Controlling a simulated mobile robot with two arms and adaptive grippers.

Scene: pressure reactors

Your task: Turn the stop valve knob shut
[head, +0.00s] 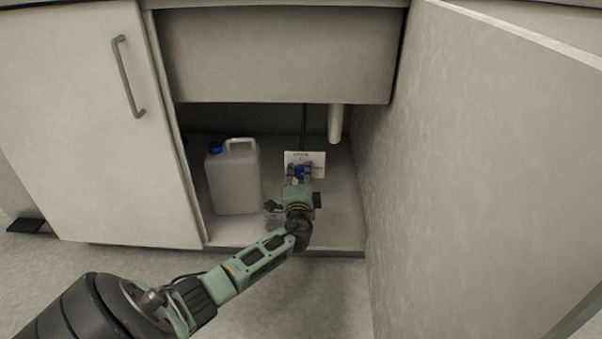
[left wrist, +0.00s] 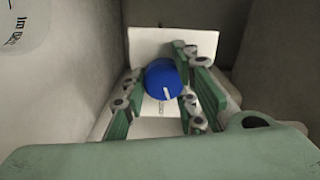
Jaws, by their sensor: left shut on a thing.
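The stop valve knob (head: 299,172) is small and blue, in front of a white label plate (head: 318,158) inside the open cabinet. In the left wrist view the knob (left wrist: 162,79) is a round blue cap with a white pointer mark aimed downward and slightly right. My left gripper (head: 299,177) reaches into the cabinet and is shut on the knob. In the left wrist view its green fingers (left wrist: 160,95) stand on either side of the knob. The valve body behind is mostly hidden. My right gripper is not in view.
A white jerrycan with a blue cap (head: 234,180) stands left of the gripper on the cabinet floor. A white pipe (head: 335,124) hangs down behind, to the right. The open door (head: 470,170) bounds the right side, and a closed door (head: 85,130) stands left.

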